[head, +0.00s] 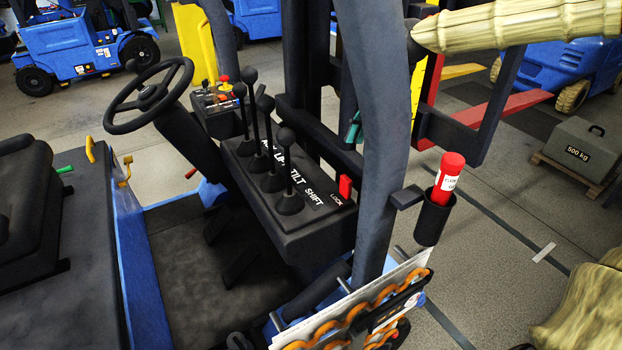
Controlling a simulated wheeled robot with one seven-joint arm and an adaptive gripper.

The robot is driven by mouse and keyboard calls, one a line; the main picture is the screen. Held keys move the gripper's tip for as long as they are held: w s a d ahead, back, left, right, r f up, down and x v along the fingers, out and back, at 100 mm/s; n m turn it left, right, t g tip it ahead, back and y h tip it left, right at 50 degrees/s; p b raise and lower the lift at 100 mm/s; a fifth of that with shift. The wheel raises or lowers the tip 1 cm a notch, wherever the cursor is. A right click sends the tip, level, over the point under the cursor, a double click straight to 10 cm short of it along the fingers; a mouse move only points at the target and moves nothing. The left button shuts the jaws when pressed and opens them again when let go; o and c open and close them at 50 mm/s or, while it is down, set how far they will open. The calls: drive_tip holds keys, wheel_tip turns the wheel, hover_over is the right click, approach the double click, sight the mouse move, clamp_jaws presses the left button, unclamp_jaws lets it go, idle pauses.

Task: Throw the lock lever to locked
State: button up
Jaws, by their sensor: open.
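The lock lever (345,187) is a short red tab standing upright at the right end of the dark lever console (290,222), beside the white word LOCK. Several black ball-knobbed levers stand left of it, near the words TILT and SHIFT. My straw-coloured arm comes in from the top right and passes behind the dark curved pillar. My gripper (354,129) is mostly hidden by that pillar; a small teal and dark part, apparently its fingers, shows above and beyond the lock lever. It appears apart from the lever, with nothing seen in it.
The dark curved pillar (372,150) stands right of the lever, with a red cylinder (448,173) in a black holder. A steering wheel (149,92) and a small control box (217,105) are left. A grey 500 kg weight (582,148) sits far right.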

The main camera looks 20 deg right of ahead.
sight(348, 177)
drive_tip(key=p+x, duration=0.1)
drive_tip(key=x, duration=0.2)
drive_tip(key=p+x, duration=0.1)
drive_tip(key=x, duration=0.1)
drive_tip(key=p+x, duration=0.1)
drive_tip(key=x, duration=0.2)
drive_tip(key=shift+w+f+p, duration=0.3)
drive_tip(key=shift+f, duration=0.05)
drive_tip(key=shift+a+f+p, duration=0.35)
drive_tip(key=shift+a+f, duration=0.6)
drive_tip(key=shift+a, duration=0.05)
drive_tip(key=shift+d+f, duration=0.2)
drive_tip(key=shift+d, duration=0.55)
drive_tip(key=shift+c, duration=0.6)
drive_tip(key=c, duration=0.9)
